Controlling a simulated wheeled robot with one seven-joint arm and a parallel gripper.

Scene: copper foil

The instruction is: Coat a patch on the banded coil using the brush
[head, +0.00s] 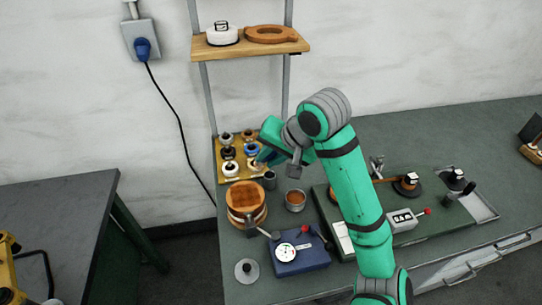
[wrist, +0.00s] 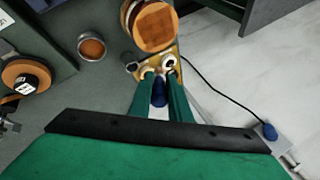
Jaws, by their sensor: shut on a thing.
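My gripper (head: 266,155) is over the right edge of a yellow tray (head: 241,177). In the wrist view its two green fingers (wrist: 160,82) are closed around a dark blue rounded thing (wrist: 158,95). I cannot tell for sure whether this is the brush. In the head view the grip is mostly hidden by the gripper. A copper-coloured coil with a black and white mark (head: 407,184) lies on the green board at right. It also shows at the left of the wrist view (wrist: 27,76). I cannot tell whether it is the banded coil.
Several small round pieces stand on the yellow tray. A brown-topped round container (head: 246,200), a copper-filled cup (head: 295,200) and a blue box with a dial (head: 299,258) stand in front. A shelf (head: 205,50) rises behind. A green board (head: 440,218) fills the right.

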